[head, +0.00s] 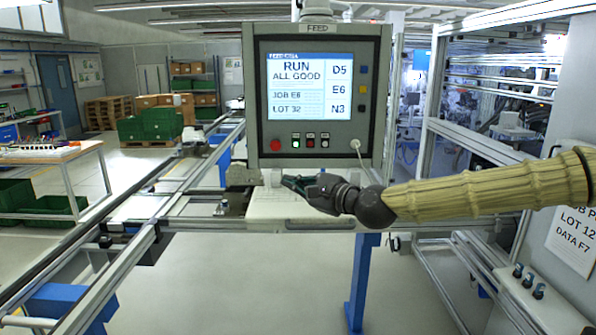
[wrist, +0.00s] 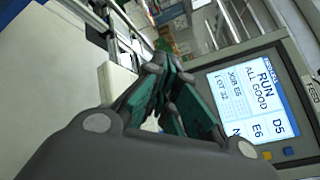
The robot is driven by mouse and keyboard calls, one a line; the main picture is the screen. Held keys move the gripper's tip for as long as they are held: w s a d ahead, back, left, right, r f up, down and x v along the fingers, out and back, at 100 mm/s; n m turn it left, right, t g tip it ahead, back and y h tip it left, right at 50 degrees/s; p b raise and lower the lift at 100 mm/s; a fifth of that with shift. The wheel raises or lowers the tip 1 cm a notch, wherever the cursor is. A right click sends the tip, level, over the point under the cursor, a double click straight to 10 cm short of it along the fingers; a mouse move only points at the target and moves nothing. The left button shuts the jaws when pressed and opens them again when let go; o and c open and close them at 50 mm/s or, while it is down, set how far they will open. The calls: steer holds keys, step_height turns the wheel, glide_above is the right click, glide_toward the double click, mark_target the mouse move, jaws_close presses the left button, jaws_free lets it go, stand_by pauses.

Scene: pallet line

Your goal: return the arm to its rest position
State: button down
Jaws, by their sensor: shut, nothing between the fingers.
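My arm, in a ribbed beige sleeve, reaches in from the right in the head view. My gripper (head: 290,183) is dark with green finger pads and is in front of the lower edge of the feed panel (head: 384,95), over a white surface (head: 320,207). In the wrist view my gripper (wrist: 168,70) shows its fingers drawn together with nothing held. The panel's screen (wrist: 247,95) is tilted at the right of that view. It reads RUN, ALL GOOD, JOB E6, LOT 32.
A red button (head: 276,145) and smaller buttons sit under the screen. Metal conveyor rails (head: 150,235) run along the left. A metal frame (head: 470,140) and a wall with a paper sign (head: 574,240) stand at right. Green crates (head: 150,124) are far back. The floor below is open.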

steer(key=s+a+f+n+g+h+b, duration=0.1)
steer(key=s+f+n+g, duration=0.1)
steer(key=f, duration=1.1)
steer(key=s+a+f+n+g+h, duration=0.1)
steer(key=s+a+f, duration=0.15)
steer(key=f, duration=0.95)
steer(key=s+d+f+n+g+h+b, duration=0.1)
steer(key=s+d+f+n+g+h, duration=0.1)
steer(key=s+f, duration=0.6)
steer(key=s+d+f+n+g+h+b, duration=0.15)
steer(key=s+f, duration=0.25)
steer(key=f, duration=0.9)
steer(key=s+d+f+n+g+h, duration=0.1)
steer(key=s+d+f+n, duration=0.1)
steer(key=s+d+f, duration=0.45)
steer(key=s+d+f+n+g+h, duration=0.2)
steer(key=s+d+f+n, duration=0.1)
steer(key=s+f, duration=0.6)
steer(key=s+d+f+n+g+h+b, duration=0.1)
steer(key=s+d+f+n+h, duration=0.1)
steer(key=s+d, duration=0.5)
steer(key=s+d+f+n+g+h+b, duration=0.1)
steer(key=s+d+f+n+h, duration=0.1)
steer(key=s+d+f, duration=0.3)
steer(key=s+d+n, duration=0.1)
steer(key=s, duration=0.2)
steer(key=shift+s+d, duration=0.35)
steer(key=shift+s, duration=0.05)
steer(key=shift+g, duration=0.25)
